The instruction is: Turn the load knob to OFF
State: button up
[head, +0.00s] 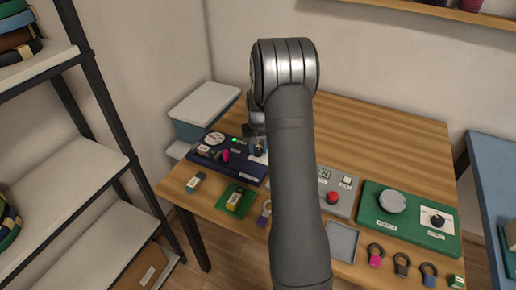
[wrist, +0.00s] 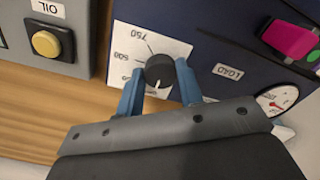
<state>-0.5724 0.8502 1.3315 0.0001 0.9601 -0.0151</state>
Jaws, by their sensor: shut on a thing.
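The black load knob (wrist: 159,68) sits on a white dial plate (wrist: 126,40) on a dark blue panel (wrist: 205,25). An upside-down label beside it appears to read LOAD. The blue fingers of my gripper (wrist: 158,80) are shut on the knob, one on each side. The knob's white pointer mark faces the lower edge of the wrist view, towards my gripper. The dial numbers are upside down and hard to read; part of the plate is hidden by the fingers. In the head view my gripper is over the blue panel (head: 214,163), partly hidden by my arm.
The panel carries a pink handle (wrist: 289,40) and a round gauge (wrist: 277,99). A grey box (wrist: 68,68) with a yellow button (wrist: 46,44) is close by. A green panel (head: 400,233), several padlocks and a grey tray (head: 342,242) are on the wooden table (head: 370,115).

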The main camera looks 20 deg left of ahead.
dwell(0.4)
jog(key=o, duration=1)
jog(key=shift+r, duration=0.1)
notch_tip(320, 180, up, 17)
jog(key=shift+r, duration=0.15)
notch_tip(320, 180, down, 18)
jog(key=shift+r, duration=0.2)
dwell(0.3)
